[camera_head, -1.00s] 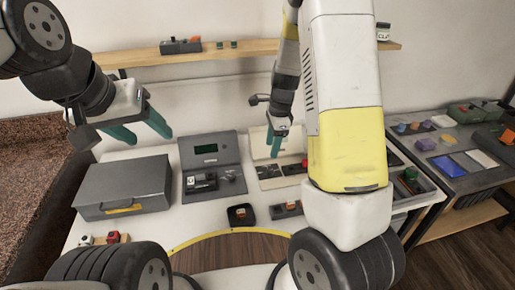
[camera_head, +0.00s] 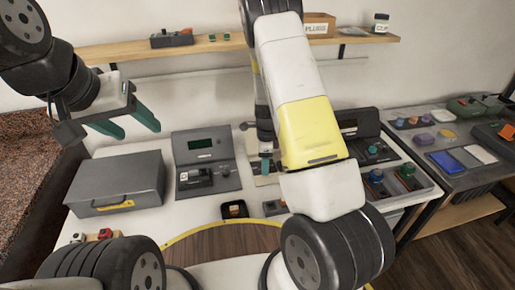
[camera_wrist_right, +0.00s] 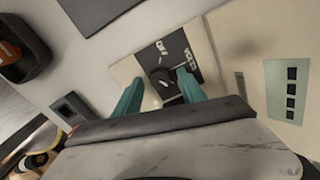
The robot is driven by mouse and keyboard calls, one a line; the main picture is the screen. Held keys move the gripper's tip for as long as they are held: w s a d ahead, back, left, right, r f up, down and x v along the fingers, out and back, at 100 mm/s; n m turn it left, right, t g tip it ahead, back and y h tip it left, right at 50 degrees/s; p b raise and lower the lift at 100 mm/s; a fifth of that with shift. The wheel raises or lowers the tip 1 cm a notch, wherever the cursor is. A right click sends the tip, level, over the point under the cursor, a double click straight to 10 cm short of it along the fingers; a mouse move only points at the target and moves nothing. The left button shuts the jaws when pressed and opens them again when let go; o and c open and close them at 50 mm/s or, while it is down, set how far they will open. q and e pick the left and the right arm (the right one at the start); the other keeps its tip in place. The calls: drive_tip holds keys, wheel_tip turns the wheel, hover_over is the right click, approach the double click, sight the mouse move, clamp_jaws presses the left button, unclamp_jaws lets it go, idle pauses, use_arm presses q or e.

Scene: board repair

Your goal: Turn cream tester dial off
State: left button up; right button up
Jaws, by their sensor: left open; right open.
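The cream tester (camera_wrist_right: 123,72) lies below my right gripper in the right wrist view. Its black panel carries the words OFF and VOLTS and a dark dial (camera_wrist_right: 164,84) with a pale mark. My right gripper (camera_wrist_right: 160,92) is open, with its teal fingers on either side of the dial. I cannot tell whether they touch it. In the head view the right gripper (camera_head: 265,165) is over the tester, which my arm mostly hides. My left gripper (camera_head: 128,124) is open and empty, raised above the grey case.
A grey case (camera_head: 117,183) and a grey device with a green screen (camera_head: 203,143) stand left of the tester. A small black box with an orange part (camera_head: 234,210) lies in front. Another dark device (camera_head: 370,130) is to the right. A shelf (camera_head: 220,47) runs behind.

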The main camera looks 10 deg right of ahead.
clamp_jaws()
drive_tip(key=shift+n, duration=0.4)
drive_tip(key=n, duration=0.4)
drive_tip(key=shift+n, duration=0.3)
drive_tip(key=n, duration=0.4)
drive_tip(key=shift+n, duration=0.3)
drive_tip(key=n, duration=0.3)
drive_tip(key=shift+w+n, duration=0.1)
drive_tip(key=shift+n, duration=0.2)
drive_tip(key=n, duration=0.3)
drive_tip(key=shift+n, duration=0.4)
drive_tip(key=n, duration=0.6)
drive_tip(key=shift+n, duration=0.3)
